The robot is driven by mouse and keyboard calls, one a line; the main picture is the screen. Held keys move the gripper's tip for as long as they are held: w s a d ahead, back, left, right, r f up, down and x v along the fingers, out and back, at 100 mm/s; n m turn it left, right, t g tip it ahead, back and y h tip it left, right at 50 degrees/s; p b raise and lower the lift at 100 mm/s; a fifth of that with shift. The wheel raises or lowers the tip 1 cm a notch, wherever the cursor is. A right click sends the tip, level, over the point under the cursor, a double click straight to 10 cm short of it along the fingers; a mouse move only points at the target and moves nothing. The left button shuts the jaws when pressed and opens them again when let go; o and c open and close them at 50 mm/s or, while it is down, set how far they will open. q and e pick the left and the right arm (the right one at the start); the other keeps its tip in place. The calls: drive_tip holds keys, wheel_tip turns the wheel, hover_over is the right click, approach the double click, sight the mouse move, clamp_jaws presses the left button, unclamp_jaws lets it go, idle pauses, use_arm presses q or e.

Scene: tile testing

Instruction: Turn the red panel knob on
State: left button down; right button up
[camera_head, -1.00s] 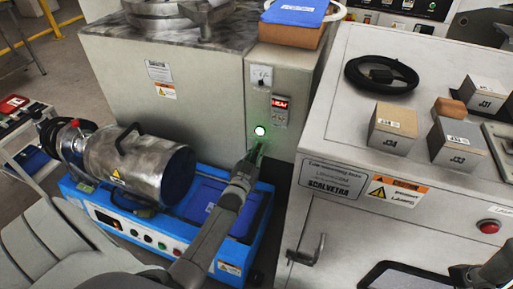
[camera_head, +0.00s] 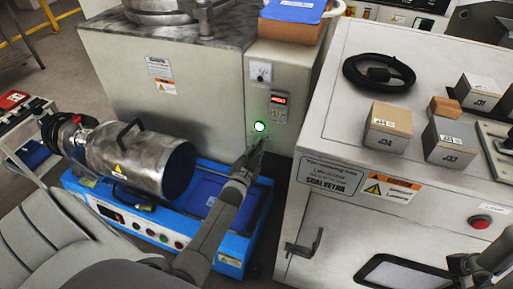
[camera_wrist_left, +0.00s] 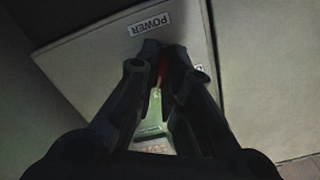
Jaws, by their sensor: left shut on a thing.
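The red panel knob (camera_wrist_left: 163,68) shows as a small red strip between my left fingers in the left wrist view, just below the "POWER" label (camera_wrist_left: 150,25). My left gripper (camera_wrist_left: 162,50) is shut on it, and the fingers hide most of it, so its turn angle cannot be told. In the head view my left gripper (camera_head: 260,146) is at the front of the grey cabinet (camera_head: 287,135), just below a lit green lamp (camera_head: 260,127). The knob is hidden there. My right gripper (camera_head: 462,268) is at the lower right, partly cut off; its fingers are unclear.
A white cabinet (camera_head: 325,145) with boxes, a coiled black cable (camera_head: 380,73) and a red button (camera_head: 480,222) stands close on the right.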

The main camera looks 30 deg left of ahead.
use_arm(q)
drive_tip(key=c, duration=1.5)
unclamp_jaws()
drive_tip(key=shift+c, duration=0.2)
drive_tip(key=shift+s, duration=0.1)
drive_tip(key=v, duration=1.1)
drive_tip(key=shift+s, duration=0.4)
drive_tip(key=shift+f, duration=0.1)
